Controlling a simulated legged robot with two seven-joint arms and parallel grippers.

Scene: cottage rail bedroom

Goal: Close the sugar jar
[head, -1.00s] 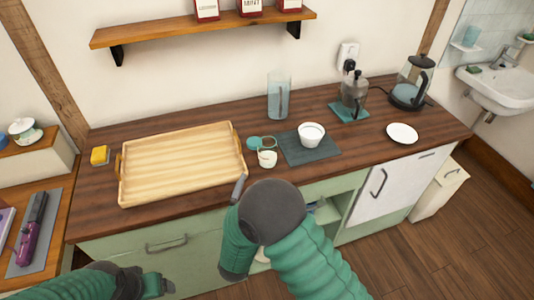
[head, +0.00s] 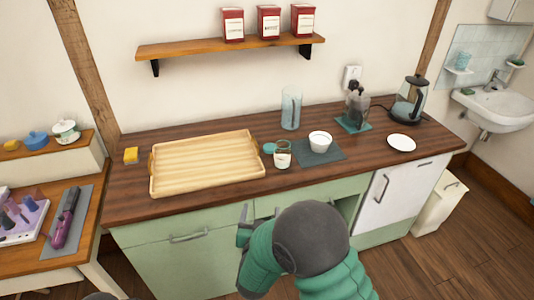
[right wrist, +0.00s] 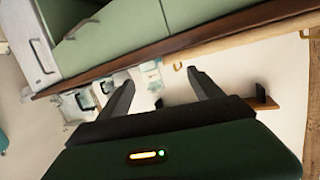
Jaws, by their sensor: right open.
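The sugar jar (head: 282,160) is a small pale jar on the wooden counter, between the tray and a dark mat. Its teal lid (head: 269,148) shows beside the jar's mouth at the back left, and the jar looks open. Whether the lid is joined to the jar is too small to tell. My right gripper (head: 245,222) is in front of the counter's front edge, below and left of the jar, apart from it. In the right wrist view its two fingers (right wrist: 160,80) are spread with nothing held between them. My left gripper is not visible.
A wooden tray (head: 208,165) lies left of the jar. A white bowl (head: 320,138) stands on the dark mat (head: 327,155) to its right. A glass vase (head: 291,108) stands behind. Green cabinet fronts (head: 180,262) are below the counter edge.

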